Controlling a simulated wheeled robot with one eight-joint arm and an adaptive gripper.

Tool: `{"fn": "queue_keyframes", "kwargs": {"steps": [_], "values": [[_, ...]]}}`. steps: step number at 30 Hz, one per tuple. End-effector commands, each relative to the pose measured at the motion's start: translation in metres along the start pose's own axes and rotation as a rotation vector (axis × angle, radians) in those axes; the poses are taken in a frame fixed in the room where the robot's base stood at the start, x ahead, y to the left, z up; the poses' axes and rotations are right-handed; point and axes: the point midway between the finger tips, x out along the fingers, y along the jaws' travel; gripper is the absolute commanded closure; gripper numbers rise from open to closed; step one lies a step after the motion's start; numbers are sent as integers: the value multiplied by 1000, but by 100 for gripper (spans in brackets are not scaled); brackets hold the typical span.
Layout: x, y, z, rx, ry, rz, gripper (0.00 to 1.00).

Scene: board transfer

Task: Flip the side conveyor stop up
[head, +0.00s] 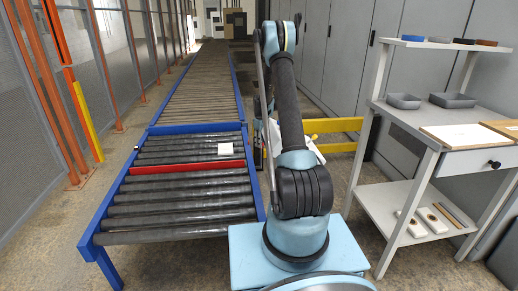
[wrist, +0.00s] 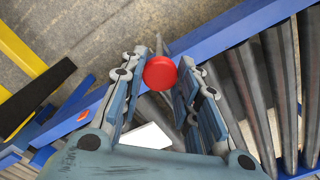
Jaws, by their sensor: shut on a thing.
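A round red knob (wrist: 160,73) sits between the fingertips of my gripper (wrist: 160,82) in the wrist view, beside the conveyor's blue side rail (wrist: 225,32). The fingers are shut on it; the lever under the knob is mostly hidden. In the head view a red bar (head: 187,167) lies across the rollers (head: 180,198); I cannot tell how it joins the knob. My arm hides the gripper and the knob in the head view.
A yellow barrier (head: 338,125) stands right of the conveyor. A grey workbench (head: 408,117) with trays stands further right. Metal fencing (head: 30,130) runs along the left.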

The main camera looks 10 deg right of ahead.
Motion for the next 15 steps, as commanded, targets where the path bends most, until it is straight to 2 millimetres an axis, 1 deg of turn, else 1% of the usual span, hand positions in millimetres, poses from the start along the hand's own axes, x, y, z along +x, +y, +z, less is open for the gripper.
{"fn": "queue_keyframes", "kwargs": {"steps": [1,3,12,13,14,15], "values": [[-8,1,0,0,1,3,100],[-15,1,0,0,1,3,100],[-18,1,-1,0,2,4,100],[-18,1,-1,0,2,4,66],[-18,1,-1,0,2,4,59],[-18,1,-1,0,2,3,50]]}}
